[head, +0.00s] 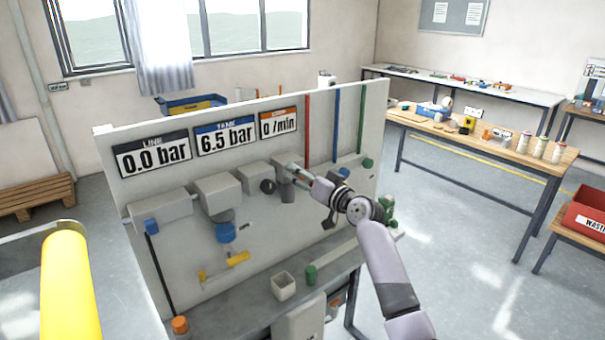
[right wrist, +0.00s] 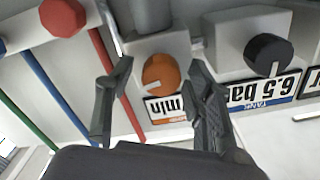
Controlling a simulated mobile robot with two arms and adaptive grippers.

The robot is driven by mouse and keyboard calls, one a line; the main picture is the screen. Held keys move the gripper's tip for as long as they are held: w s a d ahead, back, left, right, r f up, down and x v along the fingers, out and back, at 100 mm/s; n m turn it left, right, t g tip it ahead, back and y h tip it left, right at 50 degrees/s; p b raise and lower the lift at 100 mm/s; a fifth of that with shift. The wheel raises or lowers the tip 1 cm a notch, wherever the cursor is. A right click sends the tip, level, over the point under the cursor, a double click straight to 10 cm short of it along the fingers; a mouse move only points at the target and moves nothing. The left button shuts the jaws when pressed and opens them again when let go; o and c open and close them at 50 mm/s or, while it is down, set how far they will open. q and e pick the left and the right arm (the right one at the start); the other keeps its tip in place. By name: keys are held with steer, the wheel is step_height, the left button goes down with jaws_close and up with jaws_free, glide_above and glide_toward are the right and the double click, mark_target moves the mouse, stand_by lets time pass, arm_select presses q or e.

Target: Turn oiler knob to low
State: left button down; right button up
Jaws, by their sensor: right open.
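An orange round knob (right wrist: 161,72) with a white pointer mark shows in the right wrist view, on a grey block near the orange-edged "/min" sign (head: 278,122); I take it as the oiler knob. My right gripper (right wrist: 160,66) is open, with one finger on each side of the knob and a visible gap to both. In the head view my right gripper (head: 297,172) is at the panel's right part and hides the knob. A black knob (right wrist: 268,55) sits on the neighbouring block; it also shows in the head view (head: 267,186). My left gripper is not in view.
The upright panel (head: 340,90) carries signs reading 0.0 bar and 6.5 bar, a blue knob (head: 225,232), a yellow lever (head: 225,267) and red, blue and green pipes. A yellow post (head: 68,285) is at the lower left.

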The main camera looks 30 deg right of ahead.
jaws_close()
stand_by(0.6)
